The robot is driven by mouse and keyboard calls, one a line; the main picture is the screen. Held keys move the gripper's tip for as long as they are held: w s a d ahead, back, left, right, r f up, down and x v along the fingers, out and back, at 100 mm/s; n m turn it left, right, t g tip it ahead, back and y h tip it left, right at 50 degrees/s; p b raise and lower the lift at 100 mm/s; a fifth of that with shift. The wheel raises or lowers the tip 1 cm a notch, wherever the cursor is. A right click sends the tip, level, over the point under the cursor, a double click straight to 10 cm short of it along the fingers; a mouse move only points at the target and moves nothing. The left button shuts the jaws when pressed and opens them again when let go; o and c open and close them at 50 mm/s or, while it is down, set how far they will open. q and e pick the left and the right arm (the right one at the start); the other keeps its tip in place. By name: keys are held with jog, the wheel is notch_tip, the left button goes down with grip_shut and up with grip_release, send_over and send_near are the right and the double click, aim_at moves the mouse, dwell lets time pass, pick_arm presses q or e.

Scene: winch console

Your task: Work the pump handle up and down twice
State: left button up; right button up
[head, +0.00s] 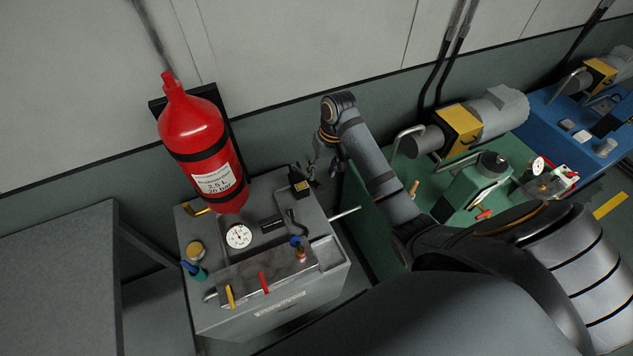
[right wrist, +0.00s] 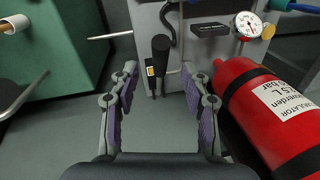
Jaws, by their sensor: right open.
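The pump handle, with a black grip (right wrist: 161,46), stands on the side of the grey console beside a small yellow label in the right wrist view. In the head view the black pump part (head: 299,184) sits at the console's back right corner. My right gripper (head: 322,158) is just behind and right of it. In the right wrist view my right gripper (right wrist: 160,75) is open, its two fingers spread to either side of the handle's line. The handle appears beyond the fingertips; I see no contact. My left gripper is not in view.
A red accumulator cylinder (head: 198,150) stands behind the grey console (head: 325,275), close to my right finger in the wrist view (right wrist: 262,105). A metal rod (head: 345,214) sticks out from the console's right side. A green winch unit (head: 365,215) stands to the right.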

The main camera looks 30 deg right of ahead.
aim_at(316, 181)
jog(key=shift+s+a+f, duration=0.1)
jog(key=shift+a+f, duration=0.15)
jog(key=shift+f, duration=0.7)
jog(key=shift+w+a+f+p, duration=0.15)
jog(key=shift+f+p, duration=0.1)
jog(key=shift+f, duration=0.25)
jog(key=shift+w+f+p, duration=0.15)
jog(key=shift+f+p, duration=0.05)
jog(key=shift+f, duration=0.3)
jog(key=f, duration=0.1)
jog(key=w+f, duration=0.1)
jog(key=f, duration=0.2)
jog(key=shift+w+a+f+p, duration=0.15)
jog(key=shift+w+a+p, duration=0.05)
jog(key=shift+w+p, duration=0.1)
jog(key=shift+s+f, duration=0.15)
jog(key=shift+s, duration=0.25)
jog(key=shift+c, duration=1.3)
jog(key=shift+w, duration=0.1)
jog(key=shift+c, duration=2.5)
grip_shut()
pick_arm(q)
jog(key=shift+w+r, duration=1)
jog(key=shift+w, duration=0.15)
